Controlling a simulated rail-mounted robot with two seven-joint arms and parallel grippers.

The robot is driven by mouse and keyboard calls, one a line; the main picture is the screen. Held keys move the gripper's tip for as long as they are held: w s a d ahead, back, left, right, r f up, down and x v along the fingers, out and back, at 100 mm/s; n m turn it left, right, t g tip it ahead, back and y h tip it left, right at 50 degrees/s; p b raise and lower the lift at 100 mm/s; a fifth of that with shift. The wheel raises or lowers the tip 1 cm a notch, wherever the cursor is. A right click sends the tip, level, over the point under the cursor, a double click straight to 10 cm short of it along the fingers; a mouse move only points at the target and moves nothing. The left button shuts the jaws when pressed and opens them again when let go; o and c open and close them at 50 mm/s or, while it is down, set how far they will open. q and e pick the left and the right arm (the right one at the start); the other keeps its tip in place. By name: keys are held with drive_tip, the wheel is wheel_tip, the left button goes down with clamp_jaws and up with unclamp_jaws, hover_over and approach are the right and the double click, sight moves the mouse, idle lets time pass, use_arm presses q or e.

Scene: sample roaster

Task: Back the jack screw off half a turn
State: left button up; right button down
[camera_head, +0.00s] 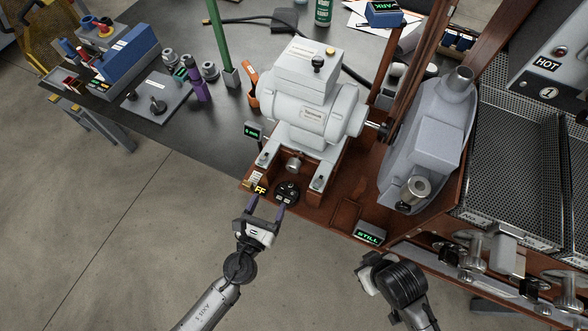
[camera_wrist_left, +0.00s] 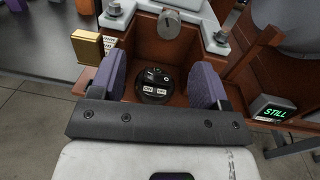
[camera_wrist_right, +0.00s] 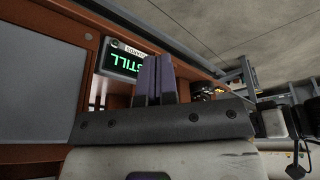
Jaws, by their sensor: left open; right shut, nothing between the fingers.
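My right gripper (camera_wrist_right: 155,78) is shut and empty near the STILL display.
A green-lit STILL display (camera_head: 368,236) is on the frame's front edge. A brass-coloured block (camera_wrist_left: 87,46) stands left of the switch. A grey cast housing (camera_head: 428,150) and mesh trays (camera_head: 510,150) are to the right. Open floor lies at the near left.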

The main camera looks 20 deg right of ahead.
sight(291, 169)
use_arm(q)
drive_tip(key=w+d+m, duration=0.1)
drive_tip(key=w+d, duration=0.2)
drive_tip(key=w+d+m+b, duration=0.1)
drive_tip(key=w+d, duration=0.2)
drive_tip(key=w+d+f+m+g+h+b, duration=0.1)
drive_tip(key=w+d, duration=0.3)
drive_tip(key=shift+d+f, duration=0.1)
drive_tip(key=shift+s, duration=0.1)
drive_tip(key=shift+c, duration=0.3)
drive_tip(key=c, duration=0.9)
drive_tip(key=shift+o, duration=0.2)
drive_tip(key=shift+n, duration=0.3)
drive_tip(key=n, duration=0.3)
drive_tip(key=shift+n, duration=1.6)
